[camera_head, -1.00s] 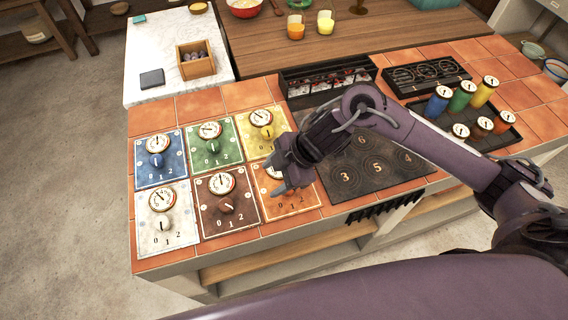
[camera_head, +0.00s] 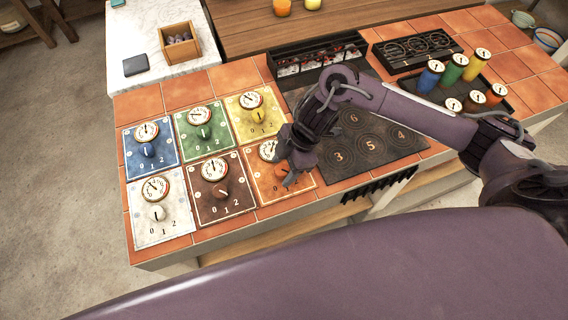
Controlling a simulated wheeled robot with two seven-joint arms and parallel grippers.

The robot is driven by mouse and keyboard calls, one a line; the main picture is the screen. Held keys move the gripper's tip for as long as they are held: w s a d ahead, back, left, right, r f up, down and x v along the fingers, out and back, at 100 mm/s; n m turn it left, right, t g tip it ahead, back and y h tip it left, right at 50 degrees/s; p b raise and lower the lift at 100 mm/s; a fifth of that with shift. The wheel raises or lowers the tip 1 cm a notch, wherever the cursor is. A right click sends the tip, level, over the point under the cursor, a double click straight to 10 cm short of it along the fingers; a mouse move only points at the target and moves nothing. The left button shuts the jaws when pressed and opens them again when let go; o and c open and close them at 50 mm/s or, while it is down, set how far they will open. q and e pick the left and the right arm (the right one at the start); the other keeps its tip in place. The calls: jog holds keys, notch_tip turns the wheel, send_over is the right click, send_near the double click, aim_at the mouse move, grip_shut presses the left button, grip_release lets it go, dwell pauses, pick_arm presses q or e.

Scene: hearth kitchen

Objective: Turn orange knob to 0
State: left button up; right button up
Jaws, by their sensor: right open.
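The orange panel (camera_head: 264,187) is at the right end of the front row of knob panels. Its round dial (camera_head: 268,150) shows at the top, partly covered by my gripper. My right gripper (camera_head: 287,181) is over the right part of this panel, fingers pointing down, open. The orange panel's knob is at or behind the fingertips, so I cannot tell its setting or whether the fingers touch it. My left gripper is out of view.
The brown panel (camera_head: 232,207) adjoins on the left, and the yellow panel (camera_head: 241,127) lies behind. Green, blue and white panels stand further left. A dark numbered board (camera_head: 376,147) lies to the right. Small coloured canisters stand in a black tray (camera_head: 511,112) further right.

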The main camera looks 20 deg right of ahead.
jog(key=c, duration=1)
jog(key=shift+r+m+p, duration=0.2)
jog(key=shift+m+p, duration=0.3)
jog(key=shift+p, duration=0.3)
jog(key=m+t+p, duration=0.1)
jog(key=m+p, duration=0.2)
jog(key=m+t+h+p, duration=0.1)
jog(key=m+p, duration=0.1)
jog(key=p, duration=0.1)
jog(key=m+t+p, duration=0.1)
jog(key=m+p, duration=0.2)
jog(key=shift+s+a+r+m+p, duration=0.1)
jog(key=shift+s+a+m+p, duration=0.05)
jog(key=shift+s+m+p, duration=0.2)
jog(key=m+t+h+p, duration=0.1)
jog(key=m+p, duration=0.1)
jog(key=m, duration=0.1)
jog(key=shift+a+m, duration=0.1)
jog(key=shift+m, duration=0.15)
jog(key=m, duration=0.1)
jog(key=m+h+p, duration=0.1)
jog(key=m, duration=0.1)
jog(key=shift+f+t+h, duration=0.2)
jog(key=shift+t+h, duration=0.1)
jog(key=shift+w+a+m+h+p, duration=0.1)
jog(key=shift+m+h+p, duration=0.25)
jog(key=shift+m, duration=0.45)
jog(key=o, duration=1)
